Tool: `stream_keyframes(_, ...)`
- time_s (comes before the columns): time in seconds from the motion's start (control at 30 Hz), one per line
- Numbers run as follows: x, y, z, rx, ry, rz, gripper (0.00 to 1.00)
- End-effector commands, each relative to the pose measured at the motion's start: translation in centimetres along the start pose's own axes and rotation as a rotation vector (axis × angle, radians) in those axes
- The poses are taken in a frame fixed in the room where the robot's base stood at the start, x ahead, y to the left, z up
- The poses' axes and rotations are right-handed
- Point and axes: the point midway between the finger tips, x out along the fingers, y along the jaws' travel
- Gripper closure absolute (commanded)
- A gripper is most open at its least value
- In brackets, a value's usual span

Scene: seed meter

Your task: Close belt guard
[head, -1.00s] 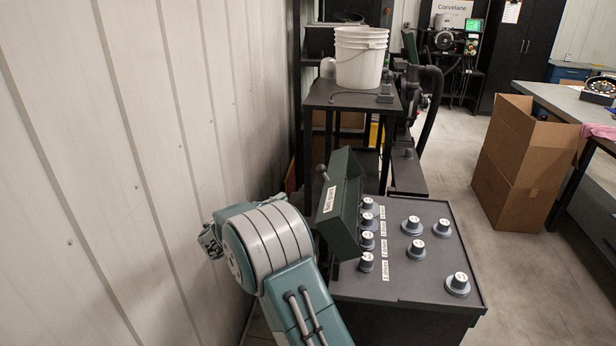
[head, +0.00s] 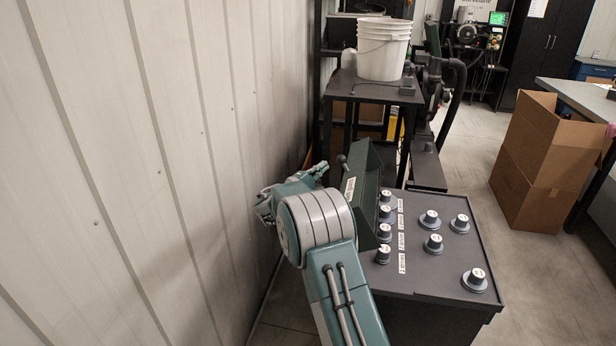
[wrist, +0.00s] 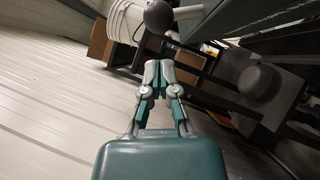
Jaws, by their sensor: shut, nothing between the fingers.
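The belt guard (head: 367,205) is a dark green hinged cover with a white label. It stands raised and tilted along the left edge of the dark bench (head: 445,265), to the left of a row of knobs.
The pale ribbed wall (head: 130,150) is close on the left. A white bucket (head: 383,50) stands on a small dark table behind the bench. An open cardboard box (head: 545,165) is at the right, with clear floor between it and the bench.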

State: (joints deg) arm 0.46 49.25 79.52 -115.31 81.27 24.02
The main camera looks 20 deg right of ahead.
Motion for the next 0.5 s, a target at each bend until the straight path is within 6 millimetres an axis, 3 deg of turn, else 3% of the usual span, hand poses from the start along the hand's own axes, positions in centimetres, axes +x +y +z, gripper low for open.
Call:
stream_keyframes(0.2,1.19,-0.09,1.15,-0.001,0.0,-0.002,1.0)
stream_keyframes(0.5,1.16,-0.07,1.16,-0.001,0.001,-0.001,1.0)
